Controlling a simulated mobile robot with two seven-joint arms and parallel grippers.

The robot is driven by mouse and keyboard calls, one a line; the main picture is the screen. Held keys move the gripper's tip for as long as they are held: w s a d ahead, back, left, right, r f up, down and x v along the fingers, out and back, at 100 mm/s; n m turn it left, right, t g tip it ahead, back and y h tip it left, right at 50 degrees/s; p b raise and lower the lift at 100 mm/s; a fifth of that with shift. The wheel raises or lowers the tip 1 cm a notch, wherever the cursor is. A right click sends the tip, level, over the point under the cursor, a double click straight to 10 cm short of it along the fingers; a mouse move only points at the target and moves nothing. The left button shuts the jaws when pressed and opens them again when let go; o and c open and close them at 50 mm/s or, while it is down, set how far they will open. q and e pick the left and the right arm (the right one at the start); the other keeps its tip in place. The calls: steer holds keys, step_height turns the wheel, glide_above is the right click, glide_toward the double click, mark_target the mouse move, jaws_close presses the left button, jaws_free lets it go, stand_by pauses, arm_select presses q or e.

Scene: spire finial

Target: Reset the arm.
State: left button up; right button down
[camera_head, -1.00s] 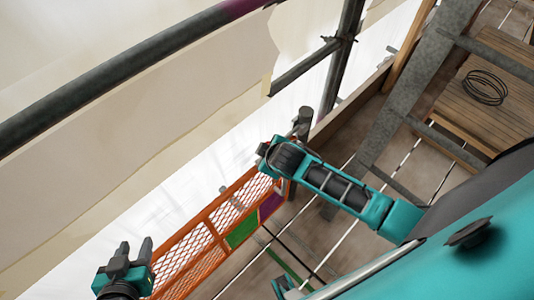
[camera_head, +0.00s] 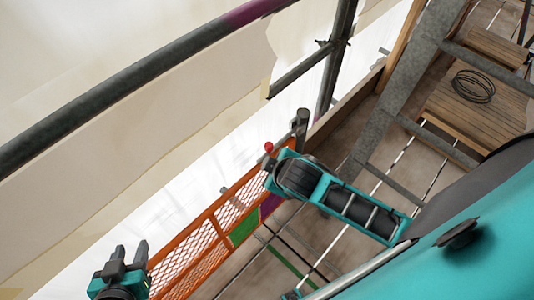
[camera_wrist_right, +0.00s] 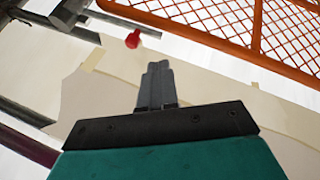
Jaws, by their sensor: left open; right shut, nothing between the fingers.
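My left gripper (camera_head: 130,252) shows at the lower left of the head view, with its two dark fingers apart and nothing between them. My right gripper (camera_wrist_right: 155,72) shows in the right wrist view with its grey fingers together and empty. A teal and black arm of mine (camera_head: 335,200) reaches in from the right side of the head view; no fingers show at its end. A small red knob-like thing (camera_head: 268,147) shows just beyond that arm's end. A red knob-like thing also shows in the right wrist view (camera_wrist_right: 133,39), above the right fingertips in the picture and apart from them.
An orange mesh barrier (camera_head: 195,250) runs between my left gripper and the teal arm. Dark scaffold tubes (camera_head: 130,80) and pale sheeting (camera_head: 150,130) lie beyond. A grey metal ladder-like frame (camera_head: 405,75) and wooden boards (camera_head: 460,110) with a black coil (camera_head: 473,86) are at the right.

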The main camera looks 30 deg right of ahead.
steer(key=shift+r, duration=0.15)
steer(key=s+m+t+y, duration=0.1)
steer(key=m, duration=0.1)
steer(key=s+m+t+y, duration=0.1)
steer(key=s, duration=0.1)
steer(key=s+m+t, duration=0.1)
steer(key=s+m, duration=0.1)
steer(key=shift+s+a+r+m+t+y, duration=0.25)
steer(key=shift+a+m+t+y, duration=0.05)
steer(key=shift+a+y, duration=0.1)
steer(key=shift+a, duration=0.1)
